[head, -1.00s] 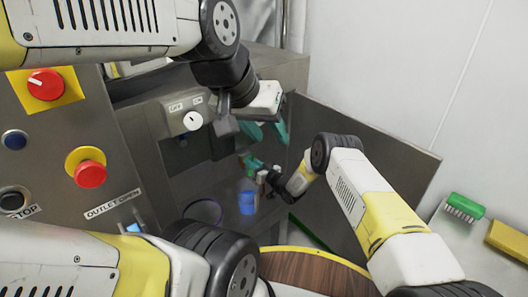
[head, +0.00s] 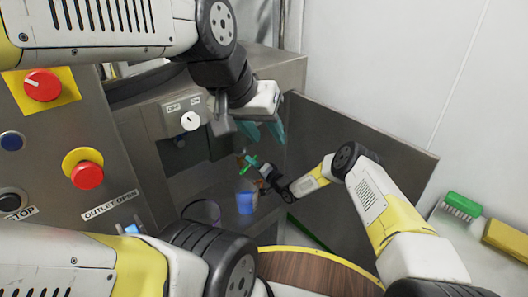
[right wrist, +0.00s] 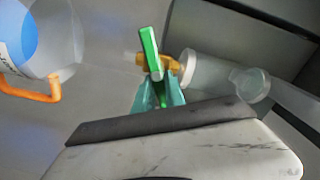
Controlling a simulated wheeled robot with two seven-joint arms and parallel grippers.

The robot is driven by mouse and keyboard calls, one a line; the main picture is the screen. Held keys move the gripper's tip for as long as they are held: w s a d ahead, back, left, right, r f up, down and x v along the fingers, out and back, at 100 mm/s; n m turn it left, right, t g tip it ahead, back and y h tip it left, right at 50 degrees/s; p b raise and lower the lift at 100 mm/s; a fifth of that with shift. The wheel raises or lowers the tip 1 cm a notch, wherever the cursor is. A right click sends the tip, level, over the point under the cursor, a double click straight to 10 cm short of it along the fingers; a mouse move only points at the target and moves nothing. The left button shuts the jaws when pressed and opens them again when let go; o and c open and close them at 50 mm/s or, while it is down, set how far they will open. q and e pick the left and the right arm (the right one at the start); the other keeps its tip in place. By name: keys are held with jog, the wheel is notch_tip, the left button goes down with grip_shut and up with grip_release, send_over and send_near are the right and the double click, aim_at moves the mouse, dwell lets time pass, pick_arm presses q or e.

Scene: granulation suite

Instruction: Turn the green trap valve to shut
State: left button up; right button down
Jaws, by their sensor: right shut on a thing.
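The green trap valve (right wrist: 149,52) is a bright green lever on an orange-yellow body, with a clear cylinder to its right in the right wrist view. In the head view the valve (head: 249,162) is small, low in the steel bay. My right gripper (right wrist: 158,92) has its teal fingers closed around the lower part of the lever, whose upper end sticks out beyond them. In the head view the right gripper (head: 262,172) is partly hard to make out. My left gripper (head: 263,131) hangs higher, empty, with its teal fingers apart.
A blue container (head: 245,203) stands close below the valve; a rounded blue-and-white vessel (right wrist: 38,45) with an orange handle is left in the wrist view. A steel side panel (head: 345,180) stands right of the bay. Control buttons (head: 87,176) are at left, a green brush (head: 462,206) at right.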

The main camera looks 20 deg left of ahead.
jog(key=m, duration=0.2)
jog(key=f+m, duration=0.1)
jog(key=m, duration=0.2)
jog(key=shift+m, duration=0.3)
dwell(0.4)
jog(key=c, duration=1.4)
grip_release()
